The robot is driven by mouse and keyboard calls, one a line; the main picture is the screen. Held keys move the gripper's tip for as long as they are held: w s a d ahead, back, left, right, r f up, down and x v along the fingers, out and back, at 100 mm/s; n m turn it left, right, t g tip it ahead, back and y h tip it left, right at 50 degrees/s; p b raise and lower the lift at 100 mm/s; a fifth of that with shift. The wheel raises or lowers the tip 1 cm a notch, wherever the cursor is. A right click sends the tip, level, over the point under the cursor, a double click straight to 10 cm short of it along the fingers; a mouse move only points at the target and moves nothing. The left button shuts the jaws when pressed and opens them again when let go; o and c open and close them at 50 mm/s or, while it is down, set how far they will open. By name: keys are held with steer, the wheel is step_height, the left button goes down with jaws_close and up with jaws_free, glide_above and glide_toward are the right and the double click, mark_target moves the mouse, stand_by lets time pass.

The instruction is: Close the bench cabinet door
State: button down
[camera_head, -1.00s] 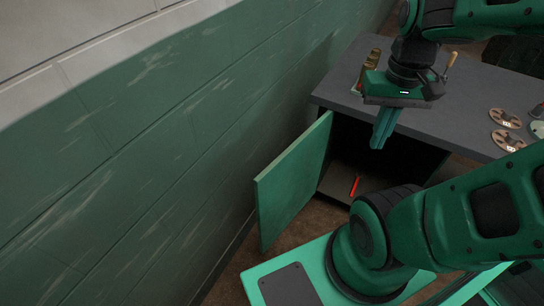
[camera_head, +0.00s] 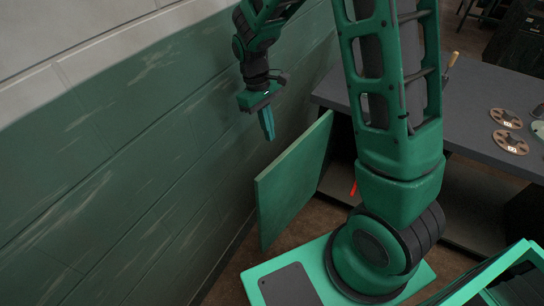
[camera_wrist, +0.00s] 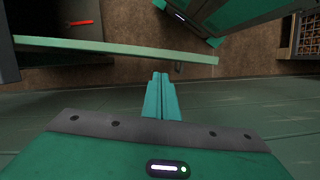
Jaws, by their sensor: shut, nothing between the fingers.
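The green cabinet door (camera_head: 292,185) stands wide open, swung out from the bench toward the wall. In the wrist view its top edge (camera_wrist: 120,48) runs across the upper left as a thin pale green bar. My gripper (camera_head: 268,137) is shut and empty, pointing down between the wall and the door, near the door's upper edge. In the wrist view its closed fingers (camera_wrist: 161,78) lie just on the wall side of the door; I cannot tell whether they touch it. The cabinet opening is partly hidden behind my arm.
The bench's grey top (camera_head: 480,95) holds brown reels (camera_head: 510,141). A red item (camera_head: 353,188) lies inside the cabinet and also shows in the wrist view (camera_wrist: 80,22). The green wall (camera_head: 120,170) is close on the left, leaving a narrow gap beside the door.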

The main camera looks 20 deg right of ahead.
steer(key=a+x, duration=0.1)
steer(key=x, duration=0.9)
steer(key=shift+w+d+f, duration=0.2)
steer(key=shift+w+f, duration=0.05)
steer(key=shift+f, duration=0.15)
steer(key=shift+d, duration=0.1)
